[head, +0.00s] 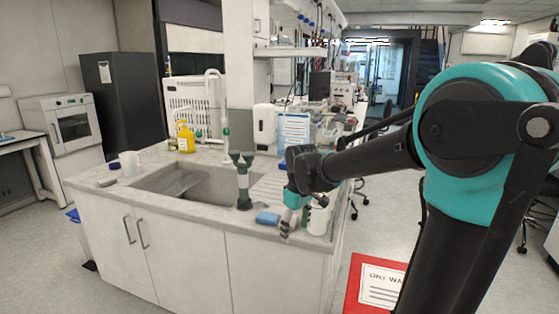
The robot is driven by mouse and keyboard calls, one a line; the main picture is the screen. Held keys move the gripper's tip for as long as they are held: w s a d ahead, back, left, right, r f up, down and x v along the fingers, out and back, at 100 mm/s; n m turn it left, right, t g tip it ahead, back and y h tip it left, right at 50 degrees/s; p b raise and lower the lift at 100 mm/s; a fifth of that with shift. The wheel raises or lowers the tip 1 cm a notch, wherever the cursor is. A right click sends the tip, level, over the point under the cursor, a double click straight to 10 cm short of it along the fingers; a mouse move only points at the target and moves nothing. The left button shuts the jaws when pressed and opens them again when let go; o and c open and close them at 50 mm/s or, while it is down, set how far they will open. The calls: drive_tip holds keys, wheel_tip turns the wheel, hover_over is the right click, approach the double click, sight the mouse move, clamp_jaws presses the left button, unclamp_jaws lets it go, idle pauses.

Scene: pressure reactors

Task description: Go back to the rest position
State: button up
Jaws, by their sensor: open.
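My arm reaches in from the right side of the head view. My gripper (288,230) hangs at the arm's far end, pointing down in front of the counter's front right edge. It is small in the picture, and I see nothing held in it. A white cylindrical container (319,218) stands on the counter just right of my gripper, partly behind the wrist. A blue sponge (267,218) lies on the counter just left of my gripper. I cannot tell whether the gripper touches either one.
The counter (190,212) has a sink (190,184), a dark green and grey fixture (243,180), a yellow bottle (186,138) and a white mug (131,164). A red-bordered sign (380,284) is low at front right. The floor at left (35,255) is clear.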

drive_tip(key=s+d+f+m+t, duration=0.2)
drive_tip(key=s+d+f+m, duration=0.7)
drive_tip(key=s+d+f, duration=0.2)
drive_tip(key=s+d, duration=0.2)
drive_tip(key=s, duration=0.1)
drive_tip(key=shift+s+d+f+t, duration=0.25)
drive_tip(key=shift+d+f+t, duration=0.05)
